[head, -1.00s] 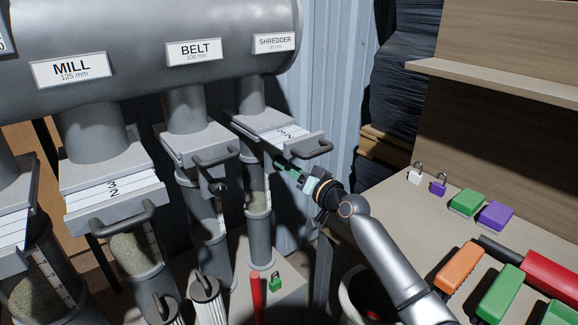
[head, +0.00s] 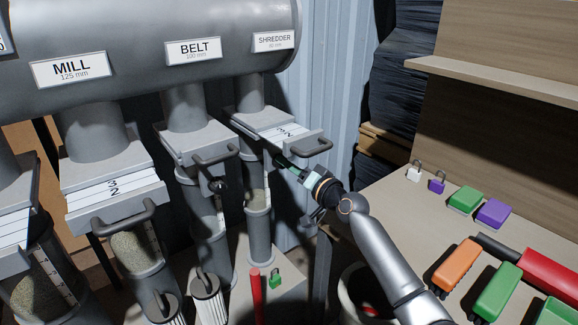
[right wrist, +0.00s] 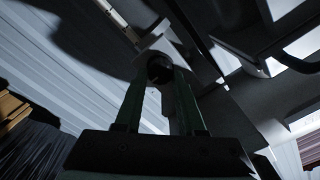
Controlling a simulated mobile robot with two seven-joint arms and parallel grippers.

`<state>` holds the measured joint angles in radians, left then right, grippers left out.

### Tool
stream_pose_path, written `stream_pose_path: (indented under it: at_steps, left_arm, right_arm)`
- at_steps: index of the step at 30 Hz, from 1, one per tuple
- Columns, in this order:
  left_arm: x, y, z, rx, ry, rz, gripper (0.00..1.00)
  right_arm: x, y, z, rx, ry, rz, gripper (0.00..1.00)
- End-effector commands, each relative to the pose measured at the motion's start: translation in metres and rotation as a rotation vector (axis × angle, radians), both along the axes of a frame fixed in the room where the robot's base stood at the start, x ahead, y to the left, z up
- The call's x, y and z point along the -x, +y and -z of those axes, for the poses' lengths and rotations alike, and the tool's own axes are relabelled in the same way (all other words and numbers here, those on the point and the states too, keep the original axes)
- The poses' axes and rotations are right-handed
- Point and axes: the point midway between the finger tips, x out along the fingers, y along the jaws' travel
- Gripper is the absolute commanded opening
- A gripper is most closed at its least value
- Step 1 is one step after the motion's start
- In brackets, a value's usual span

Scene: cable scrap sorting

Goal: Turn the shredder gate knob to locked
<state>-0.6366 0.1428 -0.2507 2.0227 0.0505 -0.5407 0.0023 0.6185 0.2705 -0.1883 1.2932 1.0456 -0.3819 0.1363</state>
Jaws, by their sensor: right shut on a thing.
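The shredder gate (head: 262,125) is the grey slide gate under the SHREDDER label (head: 274,41), with a white numbered scale and a dark bar handle (head: 316,148). My right gripper (head: 283,161) reaches under this gate from the right. In the right wrist view its two green fingers (right wrist: 161,82) are shut on a dark round knob (right wrist: 159,67) at their tips. In the head view the fingers and gate hide this knob, and I cannot read its locked or unlocked position. My left gripper is not in view.
The belt gate (head: 193,143) and mill gate (head: 110,195) stand to the left, with handles sticking out. A red post (head: 256,295) and green padlock (head: 275,278) are below.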

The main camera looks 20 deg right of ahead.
Motion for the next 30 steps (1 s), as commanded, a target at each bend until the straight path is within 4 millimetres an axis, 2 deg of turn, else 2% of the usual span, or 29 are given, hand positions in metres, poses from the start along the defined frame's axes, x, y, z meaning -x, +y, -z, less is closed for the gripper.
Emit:
stream_pose_path:
  at_steps: [1, 9, 20, 25, 30]
  left_arm:
    - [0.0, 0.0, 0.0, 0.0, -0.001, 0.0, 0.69]
    - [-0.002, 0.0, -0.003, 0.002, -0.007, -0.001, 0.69]
    - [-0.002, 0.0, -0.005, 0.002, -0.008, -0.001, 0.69]
    - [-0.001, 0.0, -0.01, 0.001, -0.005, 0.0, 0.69]
    - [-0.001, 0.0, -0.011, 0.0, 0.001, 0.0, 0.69]
  right_arm:
    - [0.0, 0.0, 0.002, -0.003, 0.004, -0.001, 0.4]
    - [0.0, 0.0, 0.001, 0.0, 0.002, -0.001, 0.69]
    - [0.005, -0.002, 0.0, 0.002, -0.001, 0.0, 0.69]
    - [0.024, -0.009, -0.001, 0.002, 0.001, 0.0, 0.69]
    - [0.053, -0.019, 0.0, 0.003, 0.002, 0.0, 0.69]
